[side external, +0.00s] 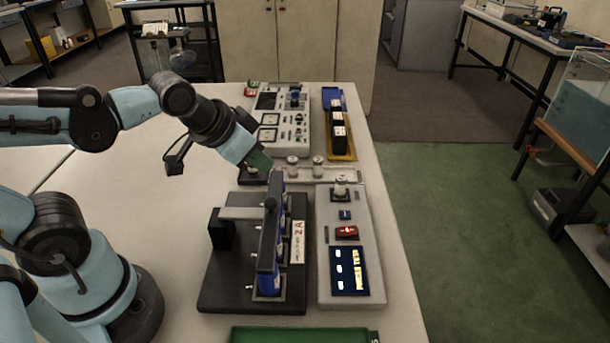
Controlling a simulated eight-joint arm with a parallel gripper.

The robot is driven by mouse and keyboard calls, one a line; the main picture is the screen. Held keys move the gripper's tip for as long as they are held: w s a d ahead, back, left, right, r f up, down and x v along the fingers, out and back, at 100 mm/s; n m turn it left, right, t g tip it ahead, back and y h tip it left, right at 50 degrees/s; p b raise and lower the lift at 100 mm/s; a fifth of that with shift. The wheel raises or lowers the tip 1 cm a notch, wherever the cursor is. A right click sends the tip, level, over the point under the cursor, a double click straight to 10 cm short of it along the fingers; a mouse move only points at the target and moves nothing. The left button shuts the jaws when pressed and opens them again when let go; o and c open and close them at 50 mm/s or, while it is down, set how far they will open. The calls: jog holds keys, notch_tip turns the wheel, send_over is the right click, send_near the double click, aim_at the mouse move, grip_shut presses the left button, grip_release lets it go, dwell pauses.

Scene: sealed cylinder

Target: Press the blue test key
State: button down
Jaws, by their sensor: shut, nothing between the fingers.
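A small blue key (345,215) sits on a grey control panel (325,255) right of the table's middle. I take it to be the test key. A red rocker-like key (347,232) is just below it, and a dark blue display (350,272) with white marks and yellow lettering is lower down. My gripper (270,168) is shut and empty. It is above the far end of a black fixture, to the left of and beyond the blue key, clearly apart from it. Its fingertips are small and partly hidden behind the fixture's top.
The black fixture (225,285) holds several blue cylinders under a tall dark bar, between my arm and the panel. A pale rail with metal knobs (292,165) lies behind. A grey instrument panel (270,103), a yellow tray (342,153) and a green tray (290,335) are also on the table.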

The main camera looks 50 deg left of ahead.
jog(key=shift+s+a+n, duration=0.3)
jog(key=shift+s+n, duration=0.05)
jog(key=shift+s, duration=0.15)
jog(key=shift+s+a+n, duration=0.25)
jog(key=shift+s+n, duration=0.1)
jog(key=shift+s, duration=0.15)
notch_tip(320, 180, up, 4)
jog(key=n+g, duration=0.7)
jog(key=n, duration=0.2)
send_over(345, 214)
jog(key=shift+f, duration=0.1)
notch_tip(345, 214, down, 14)
jog(key=shift+r, duration=0.1)
